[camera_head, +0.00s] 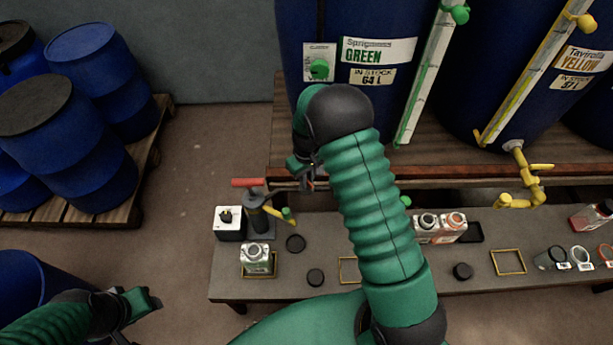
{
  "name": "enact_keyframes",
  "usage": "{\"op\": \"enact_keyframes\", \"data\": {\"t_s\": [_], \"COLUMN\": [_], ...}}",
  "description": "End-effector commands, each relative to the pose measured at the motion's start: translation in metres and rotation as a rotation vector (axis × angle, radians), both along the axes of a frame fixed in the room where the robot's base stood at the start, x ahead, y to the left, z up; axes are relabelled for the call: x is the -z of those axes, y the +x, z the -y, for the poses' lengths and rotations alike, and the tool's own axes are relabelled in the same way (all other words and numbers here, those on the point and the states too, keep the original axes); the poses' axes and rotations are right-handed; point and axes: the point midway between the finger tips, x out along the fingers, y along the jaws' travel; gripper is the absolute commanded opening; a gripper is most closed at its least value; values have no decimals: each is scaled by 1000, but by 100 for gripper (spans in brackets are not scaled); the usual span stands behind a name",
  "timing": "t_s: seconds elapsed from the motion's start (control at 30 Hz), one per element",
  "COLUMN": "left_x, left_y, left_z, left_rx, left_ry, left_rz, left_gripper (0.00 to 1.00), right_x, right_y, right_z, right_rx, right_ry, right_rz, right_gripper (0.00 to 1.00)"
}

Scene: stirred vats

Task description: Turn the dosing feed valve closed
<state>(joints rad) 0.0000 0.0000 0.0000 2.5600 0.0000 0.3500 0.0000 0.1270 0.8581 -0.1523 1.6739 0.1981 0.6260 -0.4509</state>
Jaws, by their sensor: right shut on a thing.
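My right gripper (307,178) is in front of the rack edge, below the blue vat labelled GREEN (380,45). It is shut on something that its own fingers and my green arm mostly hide. That place fits the dosing feed valve, but its handle and angle cannot be made out. My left gripper (140,312) is at the lower left, apart from everything, with its fingers spread and nothing between them.
A red-handled device (258,215) and a white box with a black knob (229,222) stand on the low bench (330,225). Jars, dark discs and yellow frames lie along it. A yellow tap (530,180) hangs at the right. Blue drums (100,65) stand at the left.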

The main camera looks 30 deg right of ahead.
Motion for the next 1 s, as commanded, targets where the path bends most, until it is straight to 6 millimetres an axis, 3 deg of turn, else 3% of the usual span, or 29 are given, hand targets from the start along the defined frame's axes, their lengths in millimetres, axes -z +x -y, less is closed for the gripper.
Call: {"op": "enact_keyframes", "data": {"t_s": [0.5, 1.0], "left_x": [-30, -38], "left_y": [0, 0], "left_z": [0, 0], "left_rx": [0, 0], "left_ry": [0, 0], "left_rz": [0, 0], "left_gripper": [46, 46], "right_x": [-4, -3], "right_y": [3, 4], "right_z": [1, 1], "right_rx": [447, 624], "right_ry": [-1, -1], "right_rz": [8, 11], "right_gripper": [0, 0]}}
